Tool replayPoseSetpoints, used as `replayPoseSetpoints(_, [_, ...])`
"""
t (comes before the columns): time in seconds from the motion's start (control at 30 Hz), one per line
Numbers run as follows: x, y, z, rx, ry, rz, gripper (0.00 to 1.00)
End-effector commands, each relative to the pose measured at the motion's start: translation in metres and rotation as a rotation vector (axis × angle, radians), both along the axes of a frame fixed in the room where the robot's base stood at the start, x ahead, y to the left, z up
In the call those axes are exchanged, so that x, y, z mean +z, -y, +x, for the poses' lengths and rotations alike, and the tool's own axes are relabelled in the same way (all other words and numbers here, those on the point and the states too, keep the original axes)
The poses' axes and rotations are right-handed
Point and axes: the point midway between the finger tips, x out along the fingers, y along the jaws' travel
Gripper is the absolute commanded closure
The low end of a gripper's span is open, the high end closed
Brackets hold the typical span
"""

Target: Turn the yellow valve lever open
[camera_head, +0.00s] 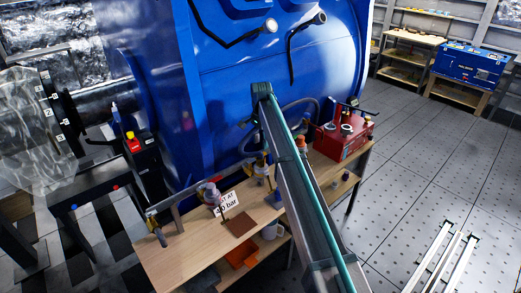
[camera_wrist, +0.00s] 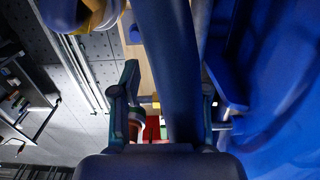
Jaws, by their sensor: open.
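I cannot make out the yellow valve lever for certain. A small brass-yellow fitting (camera_head: 261,164) stands over the workbench beside my arm in the head view, partly hidden by it. In the wrist view, a small yellow patch (camera_wrist: 155,101) shows beyond the fingers, and a blurred part with yellow and white bands (camera_wrist: 100,14) is at the upper left. My gripper (camera_wrist: 168,92) is open, its two fingers apart. A thick dark blue bar or hose (camera_wrist: 168,60) runs between them in the picture; contact cannot be told. My gripper is not clearly visible in the head view.
A large blue tank (camera_head: 225,75) rises behind the wooden workbench (camera_head: 180,262). The bench carries a red box (camera_head: 345,138), a white sign (camera_head: 227,202) reading "0 bar" in part, and small fittings. Dark hoses hang by the tank. The floor at right is mostly clear, with metal rails (camera_head: 440,258).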

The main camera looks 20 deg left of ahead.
Motion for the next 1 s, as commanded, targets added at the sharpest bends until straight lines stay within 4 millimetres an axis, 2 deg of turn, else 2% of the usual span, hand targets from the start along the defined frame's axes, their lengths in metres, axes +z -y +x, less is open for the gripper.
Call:
replayPoseSetpoints(0.1, [-0.019, 0.001, -0.001, 0.001, -0.002, -0.001, 0.55])
replayPoseSetpoints(0.3, [-0.044, 0.000, 0.000, 0.001, 0.000, -0.001, 0.55])
replayPoseSetpoints(0.5, [-0.055, 0.000, 0.000, 0.001, 0.000, 0.001, 0.55])
replayPoseSetpoints(0.73, [-0.056, 0.000, 0.000, 0.001, 0.000, 0.001, 0.55])
replayPoseSetpoints(0.77, [-0.056, 0.000, 0.000, 0.001, 0.000, 0.001, 0.57])
replayPoseSetpoints(1.0, [-0.056, 0.000, 0.000, 0.001, 0.000, 0.001, 0.97])
